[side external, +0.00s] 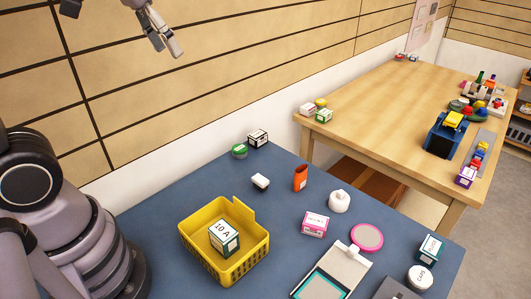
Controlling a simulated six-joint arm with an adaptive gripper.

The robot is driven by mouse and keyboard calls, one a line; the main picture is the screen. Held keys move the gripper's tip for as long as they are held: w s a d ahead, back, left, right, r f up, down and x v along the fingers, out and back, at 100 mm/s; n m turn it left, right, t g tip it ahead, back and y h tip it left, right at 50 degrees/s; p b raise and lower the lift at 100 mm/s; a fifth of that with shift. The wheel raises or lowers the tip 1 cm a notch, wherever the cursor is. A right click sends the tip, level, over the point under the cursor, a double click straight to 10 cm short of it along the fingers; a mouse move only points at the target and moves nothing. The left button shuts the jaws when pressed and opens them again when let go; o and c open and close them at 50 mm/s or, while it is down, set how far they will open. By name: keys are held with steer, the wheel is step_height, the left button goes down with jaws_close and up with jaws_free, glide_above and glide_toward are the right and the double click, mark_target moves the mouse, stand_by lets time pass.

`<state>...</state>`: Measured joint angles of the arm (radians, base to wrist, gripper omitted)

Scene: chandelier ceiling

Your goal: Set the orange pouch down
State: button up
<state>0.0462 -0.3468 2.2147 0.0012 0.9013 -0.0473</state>
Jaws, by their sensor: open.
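The orange pouch (300,178) stands upright on the blue-grey table (200,184), with a small pale label low on its front. It is near the middle of the table, and nothing grips it. My gripper (167,46) is at the top left, high above the table and well apart from the pouch. Its fingers are open and I see nothing between them.
A yellow basket (197,258) holds a white-and-green box (224,238). A white block (260,182), white jar (339,201) and pink box (315,223) stand around the pouch. A wooden table (377,97) with several objects is behind. The table's left strip is bare.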

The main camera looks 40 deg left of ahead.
steer(key=s+a+f+t, duration=0.1)
steer(key=s+f, duration=0.1)
steer(key=s, duration=0.8)
steer(key=shift+s, duration=0.2)
